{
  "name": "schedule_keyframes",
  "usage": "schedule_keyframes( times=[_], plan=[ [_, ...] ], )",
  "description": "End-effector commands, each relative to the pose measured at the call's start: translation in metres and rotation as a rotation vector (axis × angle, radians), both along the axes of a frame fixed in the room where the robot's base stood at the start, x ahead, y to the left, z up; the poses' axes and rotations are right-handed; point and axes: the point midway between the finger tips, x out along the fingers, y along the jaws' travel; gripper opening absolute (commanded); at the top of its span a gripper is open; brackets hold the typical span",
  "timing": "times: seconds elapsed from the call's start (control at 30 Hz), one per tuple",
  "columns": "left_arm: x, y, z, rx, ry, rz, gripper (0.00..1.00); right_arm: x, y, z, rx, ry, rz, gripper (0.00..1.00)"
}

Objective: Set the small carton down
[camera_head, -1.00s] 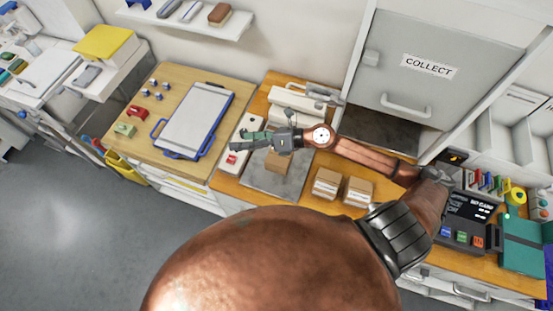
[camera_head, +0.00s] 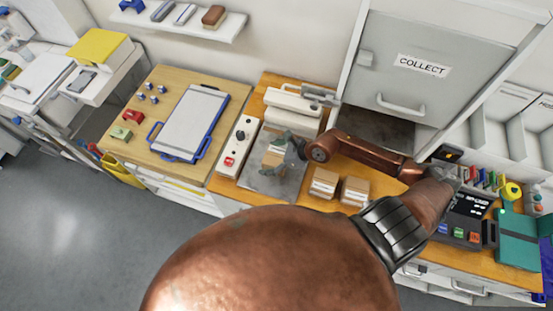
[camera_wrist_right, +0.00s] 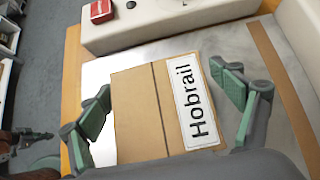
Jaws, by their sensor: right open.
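The small carton (camera_wrist_right: 150,110) is a brown cardboard box with a white label reading "Hobrail". In the right wrist view it lies between the two green-padded fingers of my right gripper (camera_wrist_right: 168,105), which stand apart with a visible gap on the left. In the head view the carton (camera_head: 272,160) is partly hidden by my right gripper (camera_head: 282,152), over the grey metal plate (camera_head: 258,184). Whether the carton's underside touches the plate cannot be told for certain. My left gripper is not in view.
Two more brown cartons (camera_head: 323,184) stand on the wooden counter right of the plate. A white control box with a red button (camera_head: 237,146) lies left of it, a white device (camera_head: 292,105) behind. A blue-edged clipboard (camera_head: 190,124) and card terminal (camera_head: 462,220) sit farther out.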

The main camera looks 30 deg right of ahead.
Motion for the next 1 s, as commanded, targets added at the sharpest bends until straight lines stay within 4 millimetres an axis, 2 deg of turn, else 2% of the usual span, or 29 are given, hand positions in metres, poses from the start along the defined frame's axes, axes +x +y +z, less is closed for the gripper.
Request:
schedule_keyframes(
  times=[0.1,0.37,1.0],
  plan=[
    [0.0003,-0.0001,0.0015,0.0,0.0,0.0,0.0,0.007,0.0052,-0.0073,0.001,-0.001,-0.001,0.85],
    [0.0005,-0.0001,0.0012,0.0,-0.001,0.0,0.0,0.0077,0.0066,-0.01,0.0,0.0,0.0,0.85],
    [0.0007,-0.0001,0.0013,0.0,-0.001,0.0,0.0,0.0077,0.0063,-0.0096,0.0,0.0,0.0,0.42]
  ],
)
